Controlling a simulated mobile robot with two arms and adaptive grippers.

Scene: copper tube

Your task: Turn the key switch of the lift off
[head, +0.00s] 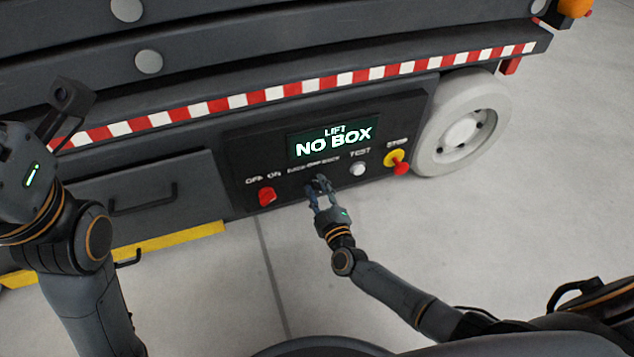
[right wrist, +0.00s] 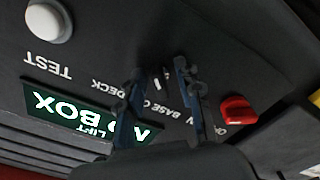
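The lift's control panel (head: 240,170) has a screen reading "LIFT NO BOX". The key switch (right wrist: 158,84) is a small light piece by the "BASE OFF DECK" lettering in the right wrist view. My right gripper (head: 318,182) is at the panel in front of this switch and mostly hides it in the head view. In the right wrist view its two fingers (right wrist: 159,74) are apart, one on each side of the key, with a gap visible. The key's exact position is too small to tell.
A red OFF/ON knob (head: 267,196) sits left of the key switch. A white TEST button (head: 358,169) and a red-and-yellow STOP button (head: 398,162) sit to the right. A white wheel (head: 463,128) stands beside the panel. The floor (head: 540,210) at the right is clear.

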